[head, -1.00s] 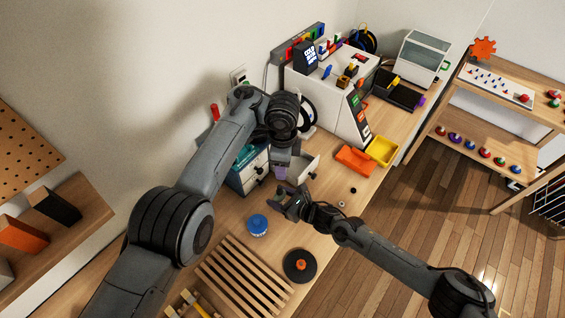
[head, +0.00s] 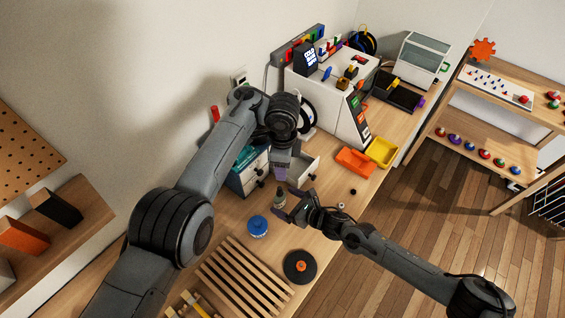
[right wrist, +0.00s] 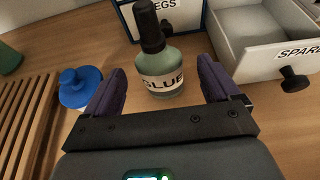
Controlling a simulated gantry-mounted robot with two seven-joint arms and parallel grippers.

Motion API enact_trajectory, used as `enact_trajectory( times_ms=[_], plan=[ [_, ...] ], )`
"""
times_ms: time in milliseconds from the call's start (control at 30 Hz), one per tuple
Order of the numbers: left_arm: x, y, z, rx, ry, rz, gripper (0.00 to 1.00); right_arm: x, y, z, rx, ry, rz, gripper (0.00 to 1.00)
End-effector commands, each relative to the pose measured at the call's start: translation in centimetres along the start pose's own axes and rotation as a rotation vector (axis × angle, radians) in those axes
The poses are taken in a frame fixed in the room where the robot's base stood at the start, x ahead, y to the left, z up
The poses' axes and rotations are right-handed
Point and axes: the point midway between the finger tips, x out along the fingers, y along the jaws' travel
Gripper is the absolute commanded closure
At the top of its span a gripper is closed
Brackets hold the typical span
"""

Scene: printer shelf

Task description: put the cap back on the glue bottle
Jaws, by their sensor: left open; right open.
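The glue bottle (right wrist: 162,78), greenish with a "GLUE" label, stands upright on the table. A tall black cap (right wrist: 149,30) sits on its neck and looks straight. In the head view the bottle (head: 279,200) is small, between my two grippers. My right gripper (right wrist: 160,92) is open, with its purple fingers on either side of the bottle's near side and apart from it; it also shows in the head view (head: 285,211). My left gripper (head: 279,176) is open and empty just behind and above the bottle; its fingertips are partly hard to make out.
A blue lidded pot (head: 257,226) stands left of the bottle, beside a slatted wooden rack (head: 243,277). An open "SPARES" drawer (right wrist: 262,45) is behind right. A black disc (head: 300,266) lies in front. Small rings (head: 352,191) lie on the right.

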Motion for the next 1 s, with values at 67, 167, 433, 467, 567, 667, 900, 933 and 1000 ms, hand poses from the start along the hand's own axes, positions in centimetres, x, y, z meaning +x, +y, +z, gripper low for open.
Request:
enact_trajectory(
  times_ms=[67, 167, 433, 467, 567, 667, 900, 933, 1000],
  plan=[
    [-0.1, 0.0, 0.0, 0.000, 0.000, 0.000, 0.51, -1.5, -0.1, -0.1, -0.001, 0.001, -0.001, 0.11],
    [-0.2, 0.0, 0.0, 0.000, 0.000, 0.000, 0.51, -3.2, -0.1, -0.1, -0.001, 0.003, -0.001, 0.11],
    [-0.2, 0.0, 0.0, 0.000, 0.000, 0.000, 0.51, -6.7, 0.0, -0.1, 0.000, 0.001, 0.000, 0.11],
    [-0.2, 0.0, 0.0, 0.000, 0.000, 0.000, 0.51, -6.9, -0.1, -0.1, 0.000, 0.001, -0.001, 0.11],
    [-0.2, 0.0, 0.0, 0.000, 0.000, 0.000, 0.51, -7.4, 0.0, 0.0, 0.000, 0.000, 0.000, 0.11],
    [-0.2, 0.0, 0.0, 0.000, 0.000, 0.000, 0.51, -7.7, 0.0, 0.0, 0.000, 0.001, -0.001, 0.11],
    [-0.2, 0.0, 0.0, 0.000, 0.000, 0.000, 0.51, -7.7, 0.0, 0.0, 0.000, 0.000, -0.001, 0.11],
    [-0.2, 0.0, 0.0, 0.000, 0.000, 0.000, 0.51, -7.7, 0.0, 0.0, 0.000, 0.000, -0.001, 0.11],
    [-0.2, 0.0, 0.0, 0.000, 0.000, 0.000, 0.51, -7.6, 0.0, 0.0, 0.000, 0.000, -0.001, 0.11]
  ],
)
